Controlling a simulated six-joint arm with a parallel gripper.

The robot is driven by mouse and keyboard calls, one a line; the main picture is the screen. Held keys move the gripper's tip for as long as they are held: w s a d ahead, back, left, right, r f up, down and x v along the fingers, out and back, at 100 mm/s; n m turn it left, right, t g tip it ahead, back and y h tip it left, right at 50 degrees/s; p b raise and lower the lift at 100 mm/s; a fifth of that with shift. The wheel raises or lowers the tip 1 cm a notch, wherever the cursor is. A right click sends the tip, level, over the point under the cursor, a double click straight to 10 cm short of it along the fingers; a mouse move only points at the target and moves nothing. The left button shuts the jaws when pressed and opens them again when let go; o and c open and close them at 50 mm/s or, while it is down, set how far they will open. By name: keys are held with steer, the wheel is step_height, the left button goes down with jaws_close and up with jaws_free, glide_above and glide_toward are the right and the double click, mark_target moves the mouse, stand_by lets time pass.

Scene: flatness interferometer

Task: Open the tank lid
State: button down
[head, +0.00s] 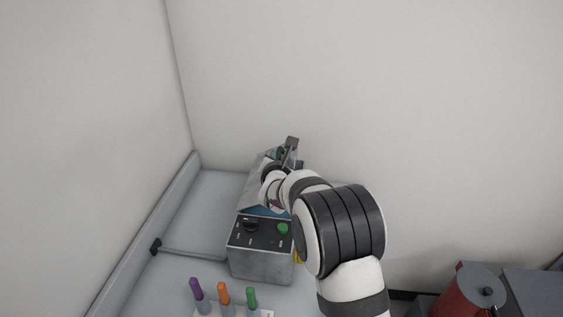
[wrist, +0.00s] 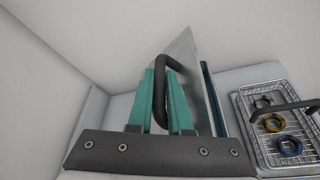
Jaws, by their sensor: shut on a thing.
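The tank (head: 262,264) is a grey metal box with a black control panel, and some blue shows inside its top. Its lid (head: 253,192) stands raised and tilted at the left side of the opening. In the wrist view the lid is a steep grey plate (wrist: 192,72) with a black handle (wrist: 164,62). The teal fingers of my gripper (wrist: 160,85) are shut on this handle, one on each side. In the head view my gripper (head: 284,155) is at the top of the tank, and my arm hides the tank's right side and part of the lid.
A wire basket (wrist: 248,121) with dark, yellow and blue rings lies right of the lid in the wrist view. Purple, orange and green-topped items (head: 223,294) stand in front of the tank. A red container (head: 465,295) is at lower right. Walls close the left and back.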

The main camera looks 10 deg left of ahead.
steer(key=shift+a+r, duration=0.1)
steer(key=shift+a, duration=0.15)
steer(key=c, duration=1.1)
jaws_free()
steer(key=v, duration=1.5)
steer(key=shift+s+r, duration=0.2)
steer(key=shift+s, duration=0.15)
